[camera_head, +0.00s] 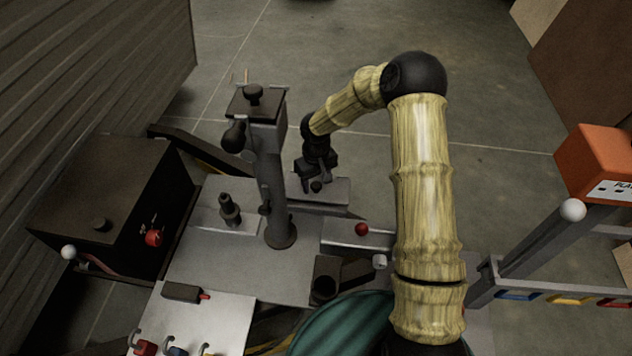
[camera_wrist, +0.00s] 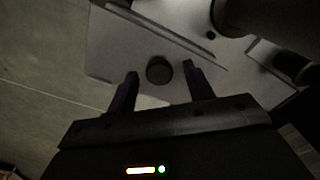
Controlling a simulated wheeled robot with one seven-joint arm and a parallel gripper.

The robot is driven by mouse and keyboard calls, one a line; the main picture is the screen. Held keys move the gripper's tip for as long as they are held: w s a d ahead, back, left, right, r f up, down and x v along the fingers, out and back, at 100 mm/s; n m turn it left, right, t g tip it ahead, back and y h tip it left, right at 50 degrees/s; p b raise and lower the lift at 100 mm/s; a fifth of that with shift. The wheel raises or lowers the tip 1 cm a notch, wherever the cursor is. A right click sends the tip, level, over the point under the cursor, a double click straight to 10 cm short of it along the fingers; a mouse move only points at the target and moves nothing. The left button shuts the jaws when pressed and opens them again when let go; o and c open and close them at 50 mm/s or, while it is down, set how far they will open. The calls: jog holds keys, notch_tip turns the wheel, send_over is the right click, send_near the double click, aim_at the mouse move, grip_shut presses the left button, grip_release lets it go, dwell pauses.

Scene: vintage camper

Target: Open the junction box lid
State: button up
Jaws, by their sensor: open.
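A low grey box with a flat lid (camera_head: 335,192) stands behind the post; it appears to be the junction box. A small dark round knob (camera_head: 316,187) sits on its lid. My gripper (camera_head: 315,180) points down over this knob, with its fingers open. In the wrist view, the pale lid (camera_wrist: 115,55) fills the upper middle, and the dark knob (camera_wrist: 159,70) shows between the two fingertips of my gripper (camera_wrist: 160,72). The fingers stand apart from the knob on both sides. The lid looks shut. The height gap between fingertips and lid is hard to judge.
A grey post (camera_head: 270,175) with a black-knobbed top stands just left of my gripper. A black box (camera_head: 105,200) with a red knob is at left. A red ball-ended lever (camera_head: 362,229) is nearby. An orange box (camera_head: 597,165) is at right. Open floor lies behind.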

jog(key=shift+c, duration=0.2)
grip_shut()
jog(key=shift+r+p, duration=0.15)
jog(key=shift+p, duration=0.15)
